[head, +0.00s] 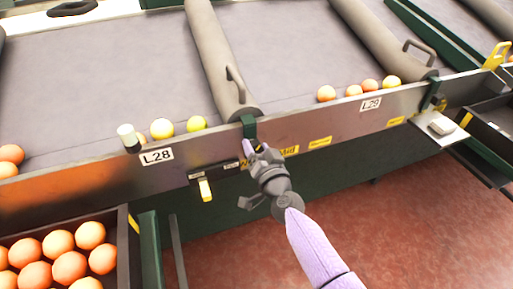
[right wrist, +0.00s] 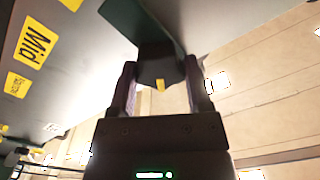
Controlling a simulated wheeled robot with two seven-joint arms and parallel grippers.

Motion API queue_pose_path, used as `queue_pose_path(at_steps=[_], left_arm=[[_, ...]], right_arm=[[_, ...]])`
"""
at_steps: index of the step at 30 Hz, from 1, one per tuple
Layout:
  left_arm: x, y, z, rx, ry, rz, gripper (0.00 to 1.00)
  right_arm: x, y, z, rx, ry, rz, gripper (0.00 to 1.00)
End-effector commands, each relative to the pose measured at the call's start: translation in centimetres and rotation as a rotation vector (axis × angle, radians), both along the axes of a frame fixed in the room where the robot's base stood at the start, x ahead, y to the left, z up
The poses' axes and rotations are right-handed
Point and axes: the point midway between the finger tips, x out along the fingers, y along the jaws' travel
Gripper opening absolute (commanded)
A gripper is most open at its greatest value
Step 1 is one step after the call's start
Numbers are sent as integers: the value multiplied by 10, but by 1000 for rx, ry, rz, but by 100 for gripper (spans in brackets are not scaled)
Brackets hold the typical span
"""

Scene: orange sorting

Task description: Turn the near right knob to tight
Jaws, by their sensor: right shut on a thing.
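My right gripper (head: 255,148) reaches up to the front rail below the near end of a grey roller arm. In the right wrist view its two fingers (right wrist: 161,90) stand on either side of a dark knob (right wrist: 157,62) with a small yellow mark, and are shut on it. The knob sits at the end of a dark green bracket (right wrist: 138,22). In the head view the bracket (head: 249,127) clips over the rail, and the knob is mostly hidden by the gripper. My left gripper is not in view.
The metal rail (head: 330,128) carries yellow labels, one reading Mid (right wrist: 36,42), and L28 (head: 157,156) and L29 plates. Oranges and yellow fruit (head: 162,128) lie on the belt (head: 120,65). A crate of oranges (head: 122,235) stands at lower left. The reddish floor is clear.

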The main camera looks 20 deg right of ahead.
Motion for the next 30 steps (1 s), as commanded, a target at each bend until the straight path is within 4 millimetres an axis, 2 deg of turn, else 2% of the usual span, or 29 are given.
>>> queue_pose_path(at_steps=[18,30], left_arm=[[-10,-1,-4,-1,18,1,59],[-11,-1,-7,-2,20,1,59]], right_arm=[[0,-2,-4,584,21,0,4],[0,-3,-6,888,33,0,4]])
